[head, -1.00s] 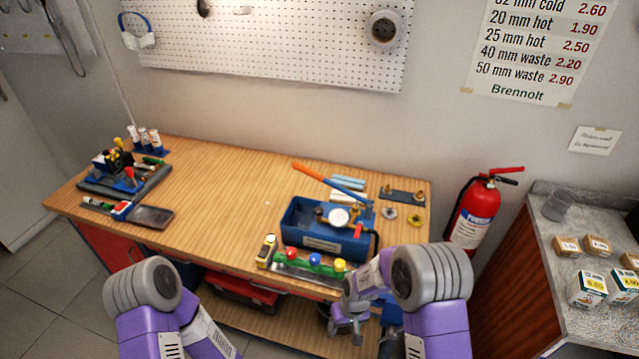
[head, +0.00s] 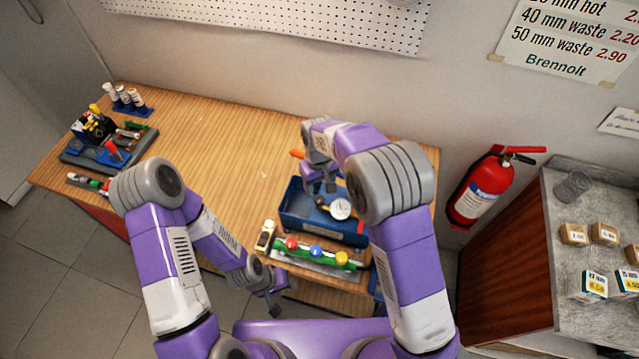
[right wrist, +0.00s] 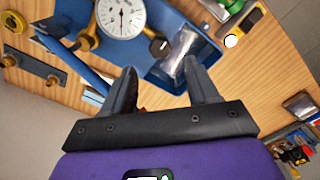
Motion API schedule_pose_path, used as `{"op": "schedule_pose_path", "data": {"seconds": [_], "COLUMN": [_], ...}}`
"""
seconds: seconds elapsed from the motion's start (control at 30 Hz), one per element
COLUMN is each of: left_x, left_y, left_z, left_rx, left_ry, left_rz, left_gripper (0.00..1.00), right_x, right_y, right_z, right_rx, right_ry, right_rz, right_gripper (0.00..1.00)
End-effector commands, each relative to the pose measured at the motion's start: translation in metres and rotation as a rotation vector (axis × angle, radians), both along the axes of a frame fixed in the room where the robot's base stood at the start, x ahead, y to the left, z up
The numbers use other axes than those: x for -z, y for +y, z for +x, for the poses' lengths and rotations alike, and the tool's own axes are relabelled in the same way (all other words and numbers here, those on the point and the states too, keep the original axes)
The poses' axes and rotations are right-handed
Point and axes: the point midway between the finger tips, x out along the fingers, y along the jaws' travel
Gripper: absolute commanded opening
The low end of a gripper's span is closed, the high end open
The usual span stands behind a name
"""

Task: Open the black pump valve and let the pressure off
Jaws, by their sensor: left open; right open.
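The blue test pump (head: 290,226) stands on the bench, its round white gauge (head: 340,208) facing up. In the right wrist view the gauge (right wrist: 121,16) is beside brass fittings and a small black knob (right wrist: 158,47), which looks like the pump valve. My right gripper (head: 322,185) is above the pump; in its wrist view its fingers (right wrist: 160,72) are apart and empty, with the black knob just beyond the gap, not gripped. The knob is too small to tell in the head view. My left gripper (head: 272,292) is open and empty, low at the bench's front edge.
A rail with red, blue and yellow knobs (head: 316,251) lies in front of the pump. The pump's orange-ended lever (head: 297,153) is partly hidden by my right arm. A fire extinguisher (head: 484,187) hangs at right. The bench middle (head: 215,165) is clear.

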Motion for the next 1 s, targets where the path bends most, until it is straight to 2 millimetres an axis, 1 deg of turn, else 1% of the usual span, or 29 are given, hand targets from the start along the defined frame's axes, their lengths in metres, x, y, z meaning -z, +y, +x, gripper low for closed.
{"op": "schedule_pose_path", "data": {"seconds": [0.1,0.2,0.33,0.5,0.73,1.0], "left_x": [-0.003,-0.005,-0.007,-0.008,-0.008,-0.008], "left_y": [0.0,0.0,0.0,0.0,0.0,0.0], "left_z": [0.0,0.0,0.0,0.0,0.0,0.0], "left_rx": [0.0,0.0,0.0,0.0,0.0,0.0], "left_ry": [0.0,0.0,-0.001,-0.001,-0.001,-0.001], "left_rz": [0.0,0.0,0.0,0.0,0.0,0.0], "left_gripper": [0.43,0.43,0.43,0.43,0.43,0.43], "right_x": [0.021,0.037,0.052,0.061,0.061,0.061], "right_y": [-0.001,-0.002,-0.001,-0.001,-0.001,-0.001], "right_z": [-0.001,-0.001,0.0,0.0,0.0,0.0], "right_rx": [0.002,0.003,0.002,0.002,0.002,0.002], "right_ry": [0.005,0.004,0.002,0.0,0.0,0.0], "right_rz": [-0.003,-0.002,-0.001,0.001,0.001,0.001], "right_gripper": [0.59,0.59,0.59,0.59,0.59,0.18]}}
